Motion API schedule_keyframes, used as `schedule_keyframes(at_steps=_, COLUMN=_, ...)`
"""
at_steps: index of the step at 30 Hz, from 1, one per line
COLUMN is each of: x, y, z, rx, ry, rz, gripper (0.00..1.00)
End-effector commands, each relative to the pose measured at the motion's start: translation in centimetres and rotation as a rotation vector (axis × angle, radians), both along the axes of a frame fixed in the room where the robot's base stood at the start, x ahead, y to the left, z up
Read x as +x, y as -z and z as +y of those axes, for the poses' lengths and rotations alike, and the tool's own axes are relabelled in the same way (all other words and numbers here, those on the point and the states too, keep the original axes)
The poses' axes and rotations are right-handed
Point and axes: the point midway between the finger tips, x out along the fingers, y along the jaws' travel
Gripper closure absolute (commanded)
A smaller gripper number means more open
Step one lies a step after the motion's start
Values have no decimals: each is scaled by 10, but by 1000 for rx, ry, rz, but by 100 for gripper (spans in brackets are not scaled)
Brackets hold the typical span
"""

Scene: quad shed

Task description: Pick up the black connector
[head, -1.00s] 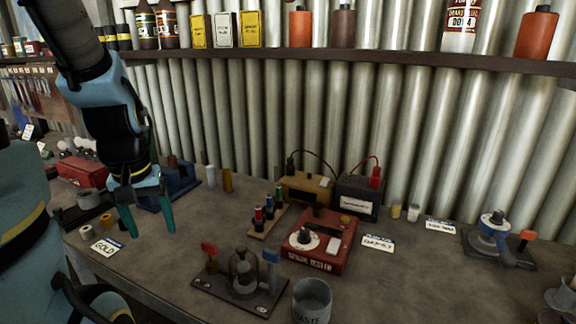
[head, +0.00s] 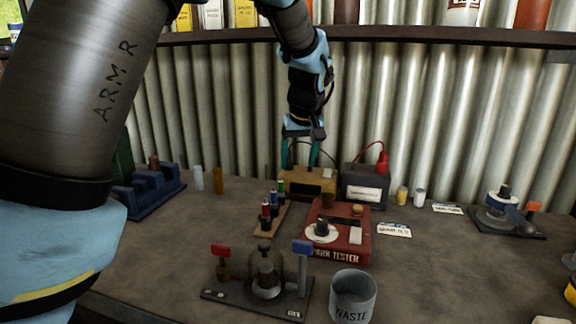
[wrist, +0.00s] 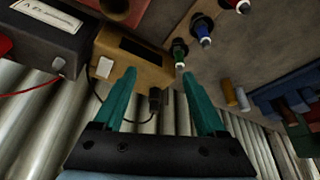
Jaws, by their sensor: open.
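The black connector (wrist: 155,98) shows in the wrist view between my two teal fingers, at the edge of a tan box (wrist: 128,60). A black lead runs from it. In the head view my gripper (head: 299,164) is open, pointing down over the back left of the tan box (head: 310,185). The connector is hidden there by the fingers, or too dark to tell. In the wrist view my gripper (wrist: 158,76) has wide-apart fingers, one on each side of the connector, with visible gaps. I cannot tell how far apart they are in depth.
A dark box (head: 362,186) with a red connector (head: 382,163) stands right of the tan box. The corrugated wall (head: 232,120) is close behind, under a shelf (head: 400,36).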

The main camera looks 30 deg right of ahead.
Motion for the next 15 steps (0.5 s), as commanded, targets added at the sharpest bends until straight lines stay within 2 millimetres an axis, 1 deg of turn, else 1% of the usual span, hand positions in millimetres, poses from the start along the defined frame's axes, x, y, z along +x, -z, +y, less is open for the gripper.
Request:
schedule_keyframes(at_steps=2, x=8, y=-2, z=-4, rx=-1, ry=-2, rz=-3, gripper=26)
schedule_keyframes(at_steps=12, x=73, y=-4, z=-22, rx=2, ry=-2, rz=-3, gripper=26)
schedule_keyframes(at_steps=15, x=89, y=-3, z=-27, rx=0, ry=-1, rz=-1, gripper=26)
